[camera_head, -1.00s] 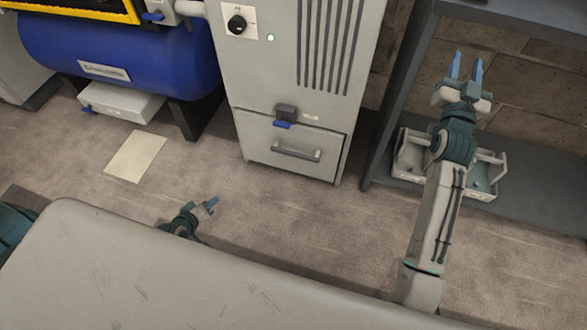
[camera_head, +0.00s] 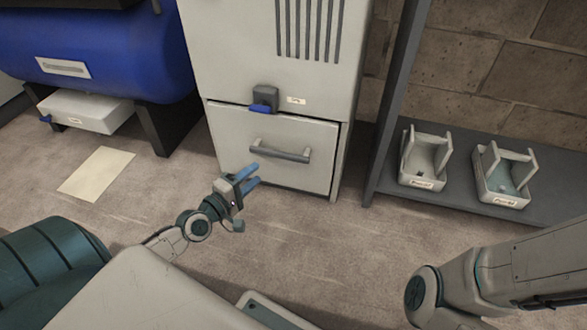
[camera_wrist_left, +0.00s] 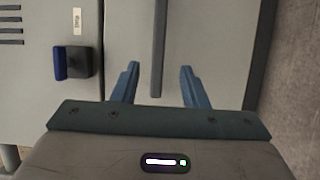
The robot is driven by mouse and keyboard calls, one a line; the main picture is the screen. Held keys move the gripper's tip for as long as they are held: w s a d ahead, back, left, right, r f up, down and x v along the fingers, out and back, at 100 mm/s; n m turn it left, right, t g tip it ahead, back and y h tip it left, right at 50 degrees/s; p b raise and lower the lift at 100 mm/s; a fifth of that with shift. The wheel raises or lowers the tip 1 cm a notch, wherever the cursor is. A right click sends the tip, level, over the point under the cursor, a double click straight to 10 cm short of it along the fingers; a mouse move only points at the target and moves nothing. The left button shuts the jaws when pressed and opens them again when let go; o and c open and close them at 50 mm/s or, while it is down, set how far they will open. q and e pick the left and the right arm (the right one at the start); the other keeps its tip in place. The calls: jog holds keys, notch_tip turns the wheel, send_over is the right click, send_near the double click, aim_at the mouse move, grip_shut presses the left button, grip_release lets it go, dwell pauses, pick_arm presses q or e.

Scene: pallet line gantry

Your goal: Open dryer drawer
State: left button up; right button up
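The dryer drawer (camera_head: 235,140) is the lower front of the grey cabinet and looks shut. Its dark grey bar handle (camera_head: 280,151) runs across its front; in the left wrist view the handle (camera_wrist_left: 159,50) runs up and down between my fingers. A dark latch block with a blue tab (camera_head: 263,100) sits just above the drawer; it also shows in the left wrist view (camera_wrist_left: 72,62). My left gripper (camera_head: 254,175) is open and empty, its blue fingers pointing at the drawer, short of the handle. My right gripper is out of view; only its arm shows at lower right.
A dark shelf (camera_head: 385,200) at right holds two grey holders (camera_head: 424,160) (camera_head: 503,176). A blue tank (camera_head: 95,55) stands at left with a white box (camera_head: 86,112) under it. A pale sheet (camera_head: 97,173) lies on the floor. The floor before the drawer is clear.

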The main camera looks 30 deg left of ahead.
aim_at(277, 156)
pick_arm(q)
jog(key=w, duration=0.3)
jog(key=w+d, duration=0.1)
jog(key=w, duration=0.3)
jog(key=w+d, duration=0.1)
jog(key=w, duration=0.2)
jog(key=shift+w, duration=0.4)
grip_shut()
